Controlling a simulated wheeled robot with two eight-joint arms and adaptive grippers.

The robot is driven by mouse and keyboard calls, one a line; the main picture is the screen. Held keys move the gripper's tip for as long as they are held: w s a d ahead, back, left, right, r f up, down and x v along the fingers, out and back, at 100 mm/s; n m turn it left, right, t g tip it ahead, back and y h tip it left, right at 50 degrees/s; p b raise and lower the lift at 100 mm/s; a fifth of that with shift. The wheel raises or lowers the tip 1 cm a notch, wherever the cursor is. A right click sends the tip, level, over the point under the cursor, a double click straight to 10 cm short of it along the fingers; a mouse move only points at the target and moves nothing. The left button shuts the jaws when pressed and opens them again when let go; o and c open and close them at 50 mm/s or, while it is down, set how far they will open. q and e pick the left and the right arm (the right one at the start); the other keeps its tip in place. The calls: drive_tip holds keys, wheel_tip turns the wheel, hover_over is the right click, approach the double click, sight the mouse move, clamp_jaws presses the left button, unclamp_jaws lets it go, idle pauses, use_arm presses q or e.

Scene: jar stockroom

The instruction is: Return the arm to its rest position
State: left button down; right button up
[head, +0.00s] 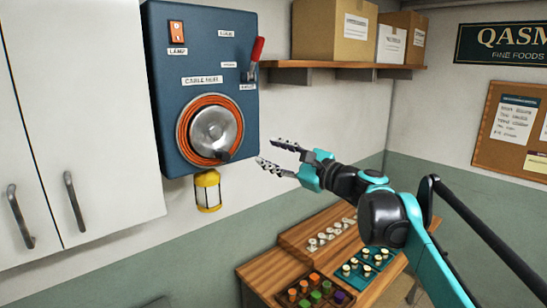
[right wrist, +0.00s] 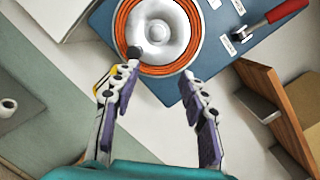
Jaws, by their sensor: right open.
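My right gripper (head: 268,154) is open and empty in the head view. It hangs in the air to the right of and a little below the cable reel (head: 210,130) on the blue wall panel (head: 201,40). In the right wrist view its two fingers (right wrist: 158,90) are spread apart with nothing between them, and the reel (right wrist: 155,28) lies beyond the tips. The left fingertip overlaps the reel's dark knob (right wrist: 134,52) in that view; I cannot tell whether they touch, though the head view shows a gap. My left gripper is not in view.
A yellow lantern (head: 208,191) hangs under the panel. A red-handled lever (head: 256,55) sticks out at its right. A wall shelf (head: 330,66) holds boxes. Below my right arm, a wooden table (head: 262,268) carries trays of small jars. White cabinet doors (head: 95,90) stand at left.

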drive_tip(key=s+f+n+g+h+b, duration=0.25)
drive_tip(key=s+f+b, duration=0.2)
drive_tip(key=f, duration=0.65)
drive_tip(key=s+f+n+g+h+b, duration=0.1)
drive_tip(key=s+f+n+b, duration=0.4)
drive_tip(key=f, duration=0.7)
drive_tip(key=s+f+n+g+h+b, duration=0.1)
drive_tip(key=s+f+n+h+b, duration=0.15)
drive_tip(key=s+f, duration=0.6)
drive_tip(key=s+d+f+n+h+b, duration=0.2)
drive_tip(key=s+d+f+n+b, duration=0.1)
drive_tip(key=f, duration=0.8)
drive_tip(key=s+d+f+n+g+h+b, duration=0.1)
drive_tip(key=s+d+f+n+h+b, duration=0.2)
drive_tip(key=f, duration=0.8)
drive_tip(key=s+d+f+n+h+b, duration=0.2)
drive_tip(key=s+d+f+b, duration=0.3)
drive_tip(key=f, duration=0.7)
drive_tip(key=shift+s+d+n+h, duration=0.3)
drive_tip(key=shift+s+d+n, duration=0.4)
drive_tip(key=shift+s+d, duration=0.3)
drive_tip(key=shift+g, duration=0.25)
